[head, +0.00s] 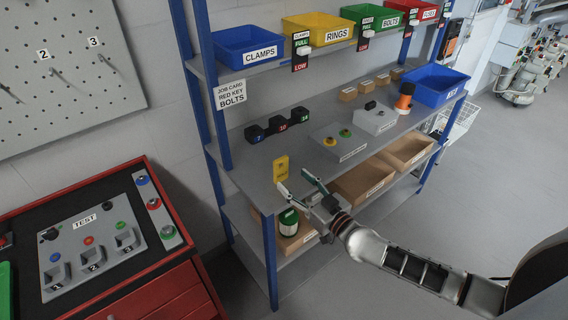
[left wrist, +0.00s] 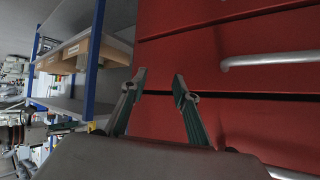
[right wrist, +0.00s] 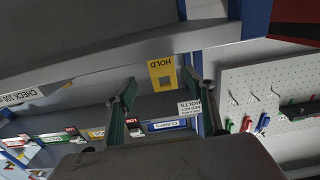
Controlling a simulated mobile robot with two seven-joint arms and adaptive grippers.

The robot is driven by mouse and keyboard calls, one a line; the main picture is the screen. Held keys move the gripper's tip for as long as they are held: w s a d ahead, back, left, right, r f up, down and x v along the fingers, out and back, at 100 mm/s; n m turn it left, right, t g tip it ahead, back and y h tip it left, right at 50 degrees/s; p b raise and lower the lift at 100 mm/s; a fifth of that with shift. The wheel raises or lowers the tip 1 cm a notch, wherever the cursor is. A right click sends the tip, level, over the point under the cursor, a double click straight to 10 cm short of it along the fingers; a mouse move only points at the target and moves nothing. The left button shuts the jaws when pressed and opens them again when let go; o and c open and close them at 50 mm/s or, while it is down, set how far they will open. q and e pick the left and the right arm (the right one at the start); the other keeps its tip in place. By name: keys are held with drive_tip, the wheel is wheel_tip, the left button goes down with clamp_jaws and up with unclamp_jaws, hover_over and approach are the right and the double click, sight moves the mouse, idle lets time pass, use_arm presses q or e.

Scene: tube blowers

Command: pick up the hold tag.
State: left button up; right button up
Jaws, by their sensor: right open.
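The yellow hold tag (head: 281,168) is at the left front of the middle shelf, its face toward me. It also shows in the right wrist view (right wrist: 162,73), upside down, with "HOLD" and a dark square on it. My right gripper (head: 291,181) is open just in front of the tag. In the right wrist view the tag appears between the open fingertips (right wrist: 160,80), nearer the right one; I see no contact. My left gripper (left wrist: 159,78) is open and empty in front of red drawers, and is outside the head view.
The blue-framed shelf (head: 243,160) carries black numbered blocks (head: 278,125) and grey button boxes (head: 338,140) behind the tag. A green canister (head: 288,222) and cardboard bins (head: 365,182) sit below. A red cabinet (head: 165,290) with a test panel stands at left.

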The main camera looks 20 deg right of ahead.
sight(282, 171)
drive_tip(key=shift+x, duration=0.9)
drive_tip(key=b+x, duration=0.1)
drive_tip(key=x, duration=0.4)
drive_tip(key=shift+w+a, duration=0.1)
drive_tip(key=shift+a, duration=0.15)
drive_tip(key=shift+r, duration=0.1)
drive_tip(key=c, duration=1)
